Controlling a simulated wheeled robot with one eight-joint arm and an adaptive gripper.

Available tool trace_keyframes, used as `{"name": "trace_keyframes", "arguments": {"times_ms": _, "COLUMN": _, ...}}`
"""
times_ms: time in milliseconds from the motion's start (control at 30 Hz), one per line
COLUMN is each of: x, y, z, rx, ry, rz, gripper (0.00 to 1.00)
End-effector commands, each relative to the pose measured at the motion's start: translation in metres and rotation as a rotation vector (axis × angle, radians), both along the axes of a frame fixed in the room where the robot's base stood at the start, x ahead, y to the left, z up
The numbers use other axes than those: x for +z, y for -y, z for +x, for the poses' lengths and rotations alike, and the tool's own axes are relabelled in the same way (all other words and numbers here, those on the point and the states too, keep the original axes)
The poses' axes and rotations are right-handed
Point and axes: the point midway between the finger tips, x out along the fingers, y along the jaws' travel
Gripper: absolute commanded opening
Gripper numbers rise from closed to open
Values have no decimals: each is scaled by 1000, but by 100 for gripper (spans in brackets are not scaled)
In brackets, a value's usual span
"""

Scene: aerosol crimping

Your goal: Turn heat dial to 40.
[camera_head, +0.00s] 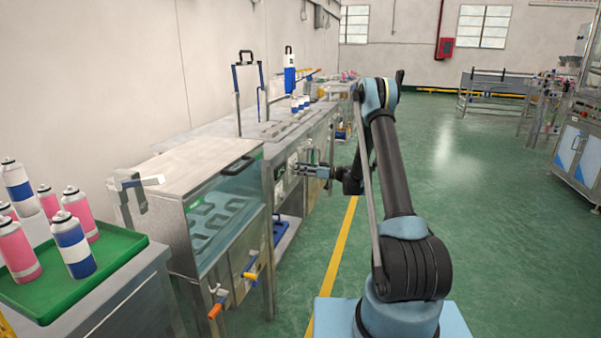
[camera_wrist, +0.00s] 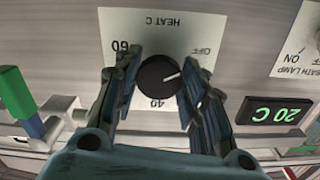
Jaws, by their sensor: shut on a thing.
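The heat dial (camera_wrist: 157,82) is a round black knob on a white plate (camera_wrist: 166,32) marked HEAT C, seen upside down in the wrist view. Its white mark points right and slightly up in that picture, toward the right finger. The label 60 shows at upper left, OFF at upper right and 40 just below the knob; the right finger covers part of the plate. My gripper (camera_wrist: 157,88) is shut on the dial, one finger on each side. In the head view my gripper (camera_head: 308,171) is at the bench front, where the dial is too small to make out.
A display (camera_wrist: 273,110) reads 20 C beside the dial. A bath lamp switch plate (camera_wrist: 300,40) and a green-and-blue handle (camera_wrist: 22,100) flank it. In the head view a glass-fronted water bath (camera_head: 225,215) and a green tray (camera_head: 95,270) with cans stand nearer.

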Motion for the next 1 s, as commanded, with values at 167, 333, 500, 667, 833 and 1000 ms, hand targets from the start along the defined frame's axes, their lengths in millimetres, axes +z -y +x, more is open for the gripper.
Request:
{"name": "trace_keyframes", "arguments": {"times_ms": 167, "x": 0, "y": 1, "z": 2, "rx": -3, "ry": -70, "rz": 18, "gripper": 15}}
{"name": "trace_keyframes", "arguments": {"times_ms": 333, "x": 0, "y": 1, "z": 2, "rx": -4, "ry": -189, "rz": 47, "gripper": 15}}
{"name": "trace_keyframes", "arguments": {"times_ms": 500, "x": 0, "y": 1, "z": 2, "rx": -5, "ry": -341, "rz": 85, "gripper": 15}}
{"name": "trace_keyframes", "arguments": {"times_ms": 667, "x": 0, "y": 1, "z": 2, "rx": -5, "ry": -489, "rz": 122, "gripper": 15}}
{"name": "trace_keyframes", "arguments": {"times_ms": 833, "x": 1, "y": 1, "z": 2, "rx": -7, "ry": -646, "rz": 161, "gripper": 15}}
{"name": "trace_keyframes", "arguments": {"times_ms": 1000, "x": 1, "y": 1, "z": 2, "rx": -7, "ry": -803, "rz": 200, "gripper": 15}}
